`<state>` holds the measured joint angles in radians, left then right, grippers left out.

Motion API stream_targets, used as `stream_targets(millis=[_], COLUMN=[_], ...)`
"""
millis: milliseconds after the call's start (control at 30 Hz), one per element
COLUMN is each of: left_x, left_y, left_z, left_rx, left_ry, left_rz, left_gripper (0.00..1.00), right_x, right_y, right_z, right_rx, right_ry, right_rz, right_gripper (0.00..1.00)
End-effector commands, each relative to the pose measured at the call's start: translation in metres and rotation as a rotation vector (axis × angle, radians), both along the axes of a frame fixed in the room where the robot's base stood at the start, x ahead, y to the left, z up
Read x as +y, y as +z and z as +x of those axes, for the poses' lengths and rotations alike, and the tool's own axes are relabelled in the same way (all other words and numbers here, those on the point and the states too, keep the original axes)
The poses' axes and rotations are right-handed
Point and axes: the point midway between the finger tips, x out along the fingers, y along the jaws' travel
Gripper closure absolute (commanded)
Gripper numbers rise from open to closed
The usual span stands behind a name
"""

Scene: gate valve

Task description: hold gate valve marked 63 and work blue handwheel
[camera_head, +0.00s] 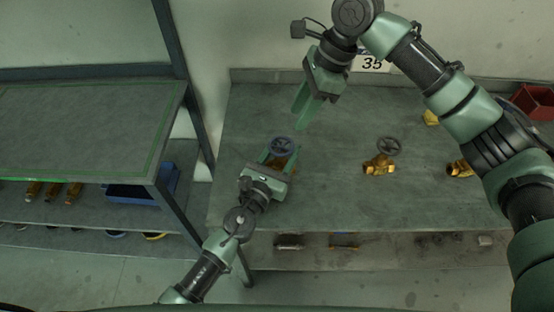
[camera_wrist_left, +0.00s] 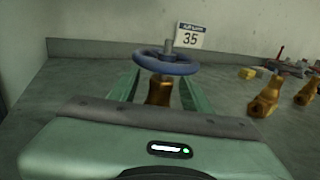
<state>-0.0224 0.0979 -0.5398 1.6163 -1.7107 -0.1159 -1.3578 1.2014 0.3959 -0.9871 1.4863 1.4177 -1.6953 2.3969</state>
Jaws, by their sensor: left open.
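A brass gate valve (camera_wrist_left: 159,92) with a blue handwheel (camera_head: 282,146) stands upright on the grey bench (camera_head: 340,200). The handwheel also shows in the left wrist view (camera_wrist_left: 168,64), with its stem pointing up. My left gripper (camera_head: 278,166) is open, with one finger on each side of the valve body below the wheel. My own gripper hides the lower part of the valve, and no clear contact shows. My right gripper (camera_head: 302,116) hangs above and behind the valve, its fingers apart and empty. No number 63 is readable; a wall card (camera_wrist_left: 191,37) reads 35.
More brass pieces and a red bin (camera_head: 534,101) lie farther right. Bare bench lies between the valves.

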Motion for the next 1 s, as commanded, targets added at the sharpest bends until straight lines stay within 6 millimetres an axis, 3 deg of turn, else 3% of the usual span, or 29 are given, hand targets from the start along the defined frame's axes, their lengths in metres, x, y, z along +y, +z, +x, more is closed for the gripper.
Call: stream_targets(millis=[133, 433, 467, 633, 1000], left_x=[-0.0052, -0.0062, -0.0062, -0.006, -0.0059], left_y=[0.0003, 0.0, -0.0001, -0.0001, -0.0005], left_z=[0.011, 0.0133, 0.0132, 0.0132, 0.0129], left_rx=[0.0, 0.0, 0.0, 0.001, 0.001], left_ry=[0.0, 0.0, 0.0, 0.0, 0.0], left_rz=[0.0, -0.001, -0.001, 0.0, 0.0], left_gripper=[0.52, 0.52, 0.55, 1.0, 1.0], right_x=[0.0, 0.0, 0.0, 0.0, 0.0], right_y=[0.0, 0.0, 0.0, 0.0, 0.0], right_z=[0.0, 0.0, 0.0, 0.0, 0.0], right_rx=[0.0, 0.0, 0.0, 0.0, 0.0], right_ry=[0.0, 0.0, 0.0, 0.0, 0.0], right_rz=[0.0, 0.0, 0.0, 0.0, 0.0], right_gripper=[0.64, 0.64, 0.64, 0.64, 0.64])
